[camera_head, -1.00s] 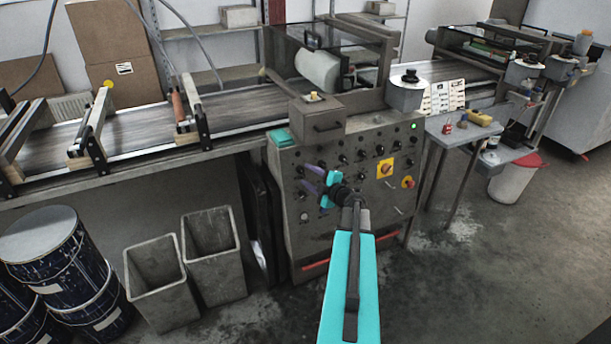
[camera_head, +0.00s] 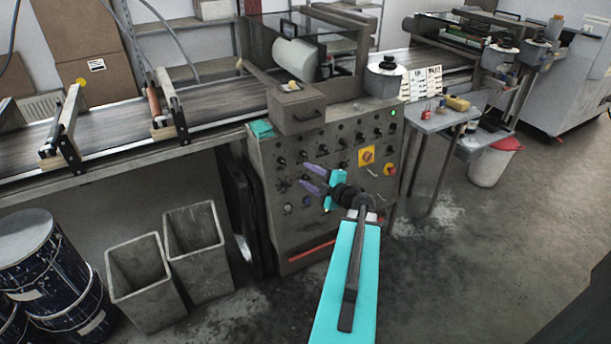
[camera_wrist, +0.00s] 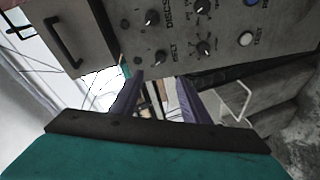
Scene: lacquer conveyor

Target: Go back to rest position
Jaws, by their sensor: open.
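My gripper (camera_head: 312,179) is in front of the grey control panel (camera_head: 268,215), left of the panel's middle. Its two purple fingers are apart with nothing between them. In the wrist view my gripper (camera_wrist: 158,92) also shows open and empty, with the panel (camera_wrist: 215,45) beyond it, its knobs and a white button labelled TEST in sight. Whether the fingertips touch the panel I cannot tell. The turquoise arm link reaches up from the bottom of the head view.
A conveyor (camera_head: 110,140) runs along the back left. Two grey bins (camera_head: 140,283) and dark blue drums (camera_head: 45,275) stand at lower left. A small side table (camera_head: 430,122) and a white bin with a red lid (camera_head: 492,165) are at right. The floor at right (camera_head: 480,250) is clear.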

